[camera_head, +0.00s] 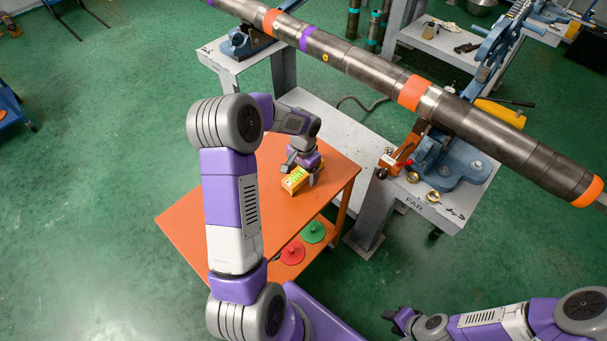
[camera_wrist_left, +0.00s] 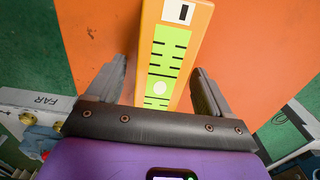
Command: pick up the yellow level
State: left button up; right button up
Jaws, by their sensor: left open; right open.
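The yellow level (camera_head: 295,180) lies on the orange table in the head view. My left gripper (camera_head: 303,170) is at the level, reaching down over the table. In the left wrist view the level (camera_wrist_left: 172,55) has a green-yellow face with black marks and a white dot. My left gripper's fingers (camera_wrist_left: 160,92) are open, one on each side of the level's near end, with gaps visible between them and it. My right gripper (camera_head: 392,317) is low at the bottom right of the head view, away from the table and open.
The orange table (camera_head: 200,225) is mostly bare around the level. Red (camera_head: 293,252) and green (camera_head: 313,232) discs lie on its lower shelf. A long steel pipe (camera_head: 350,62) rests on blue vises (camera_head: 455,165) on grey benches behind and to the right.

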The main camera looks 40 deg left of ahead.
pick_arm(q)
jog(key=shift+r, duration=0.15)
jog(key=c, duration=1.4)
